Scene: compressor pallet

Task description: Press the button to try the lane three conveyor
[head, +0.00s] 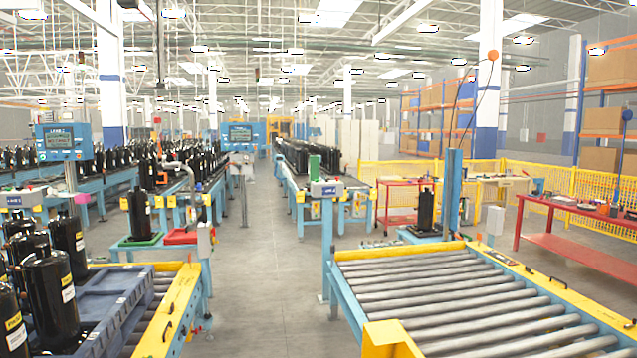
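A grey control box (326,188) stands on a blue post at the near end of the middle conveyor (303,185). It has a small blue label that seems to name a lane, but the text is too small to read surely. Small buttons seem to sit on it, too small to tell apart. A green block (314,167) shows just above the box. The middle conveyor carries rows of black compressors (300,155). Neither of my grippers is in view.
An empty roller conveyor (440,285) with yellow edges fills the near right. A blue pallet (95,315) with black compressors sits near left. A screen marked LANE 2 (58,140) stands behind it. Grey floor (255,290) is clear between. A red table (575,235) stands right.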

